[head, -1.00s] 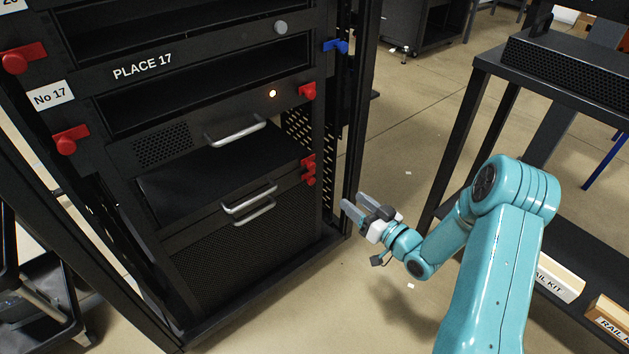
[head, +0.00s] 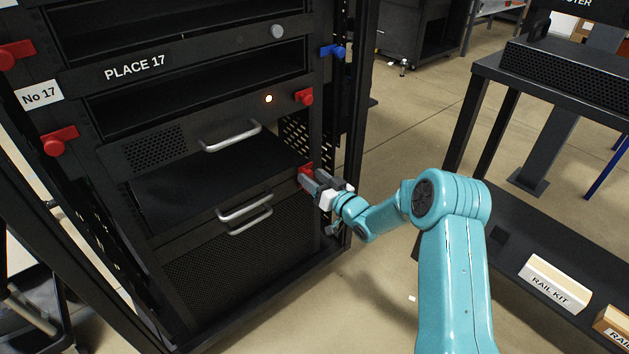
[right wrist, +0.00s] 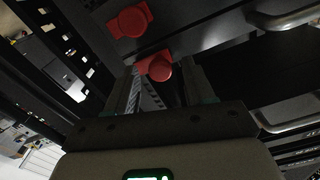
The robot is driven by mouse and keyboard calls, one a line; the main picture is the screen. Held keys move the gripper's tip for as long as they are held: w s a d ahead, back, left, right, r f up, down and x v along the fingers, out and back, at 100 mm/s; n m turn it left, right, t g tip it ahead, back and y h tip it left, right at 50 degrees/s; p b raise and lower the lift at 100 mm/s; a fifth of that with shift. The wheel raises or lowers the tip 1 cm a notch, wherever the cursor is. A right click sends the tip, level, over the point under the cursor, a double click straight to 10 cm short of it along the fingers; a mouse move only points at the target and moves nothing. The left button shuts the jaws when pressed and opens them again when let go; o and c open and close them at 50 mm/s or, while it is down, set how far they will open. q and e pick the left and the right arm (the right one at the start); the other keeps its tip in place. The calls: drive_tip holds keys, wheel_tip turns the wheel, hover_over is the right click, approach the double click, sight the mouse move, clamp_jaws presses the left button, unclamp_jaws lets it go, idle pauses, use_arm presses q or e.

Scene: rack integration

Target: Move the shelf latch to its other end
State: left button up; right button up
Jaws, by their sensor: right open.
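My right gripper (head: 314,182) is open at the rack's right post, with its fingertips by the lower red latches (head: 306,169), which it partly covers. In the right wrist view, one red latch with a round knob (right wrist: 159,69) shows just beyond and between the open fingers (right wrist: 163,92). A second red latch (right wrist: 131,21) sits above it, clear of the fingers. I cannot tell whether the fingers touch the nearer knob. My left gripper is not in view.
The black rack (head: 225,280) has drawers with silver handles (head: 232,137). Other red latches (head: 304,97) and a blue latch (head: 333,50) sit on its posts. A dark table (head: 490,68) and a rail kit box (head: 556,284) stand at right. Open floor lies between.

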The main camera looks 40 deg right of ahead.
clamp_jaws()
drive_tip(key=shift+a+b, duration=0.45)
drive_tip(key=shift+a, duration=0.9)
unclamp_jaws()
drive_tip(key=shift+a, duration=0.1)
drive_tip(key=shift+s, duration=0.1)
drive_tip(key=s+d+p, duration=0.1)
drive_tip(key=s+p, duration=0.1)
drive_tip(key=s, duration=1.4)
drive_tip(key=shift+d+p, duration=0.25)
drive_tip(key=shift+p, duration=0.15)
drive_tip(key=shift+s, duration=0.1)
